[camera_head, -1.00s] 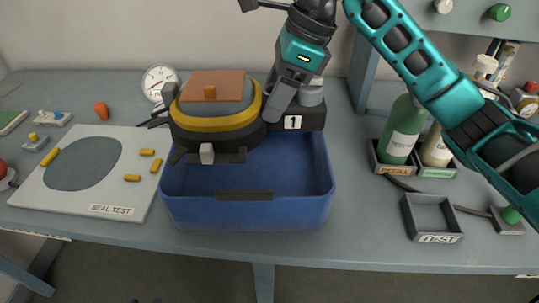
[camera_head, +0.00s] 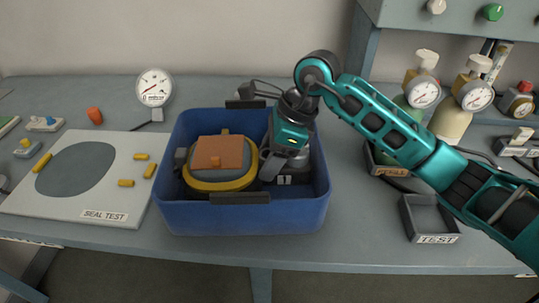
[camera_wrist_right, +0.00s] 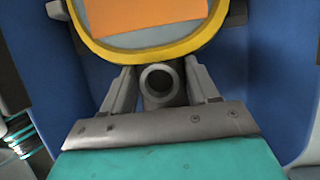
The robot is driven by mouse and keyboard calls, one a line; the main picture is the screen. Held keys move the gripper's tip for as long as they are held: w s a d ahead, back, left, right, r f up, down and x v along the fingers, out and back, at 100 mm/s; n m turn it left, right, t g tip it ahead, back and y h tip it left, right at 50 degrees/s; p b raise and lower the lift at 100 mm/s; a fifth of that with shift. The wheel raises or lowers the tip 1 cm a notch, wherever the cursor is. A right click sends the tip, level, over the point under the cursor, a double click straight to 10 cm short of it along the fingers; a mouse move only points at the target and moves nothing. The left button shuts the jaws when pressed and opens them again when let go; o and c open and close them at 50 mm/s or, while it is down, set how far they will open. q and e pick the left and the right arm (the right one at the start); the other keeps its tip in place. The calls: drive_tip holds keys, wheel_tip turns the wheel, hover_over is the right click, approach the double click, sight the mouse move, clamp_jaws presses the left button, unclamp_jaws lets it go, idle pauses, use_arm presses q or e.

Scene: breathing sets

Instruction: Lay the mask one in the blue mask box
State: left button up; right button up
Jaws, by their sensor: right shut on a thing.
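The mask (camera_head: 216,164), with a yellow rim, grey body and orange square top, is down inside the blue mask box (camera_head: 245,217). It lies in the left part of the box, orange side up. My right gripper (camera_head: 271,172) reaches into the box and is shut on the mask at its right side, by a grey part with a "1" label. In the right wrist view the fingers (camera_wrist_right: 158,88) are either side of a round dark port below the yellow rim (camera_wrist_right: 150,52). The mask's underside and its contact with the box floor are hidden. My left gripper is not in view.
Left of the box lies the seal test board (camera_head: 125,200) with several yellow plugs. A gauge (camera_head: 154,88) stands behind it. On the right are bottles with gauges (camera_head: 450,115) and an empty test tray (camera_head: 430,220). The table front is clear.

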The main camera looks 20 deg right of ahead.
drive_tip(key=o, duration=1.4)
drive_tip(key=v, duration=1.2)
drive_tip(key=shift+r+p, duration=0.15)
drive_tip(key=shift+p, duration=0.15)
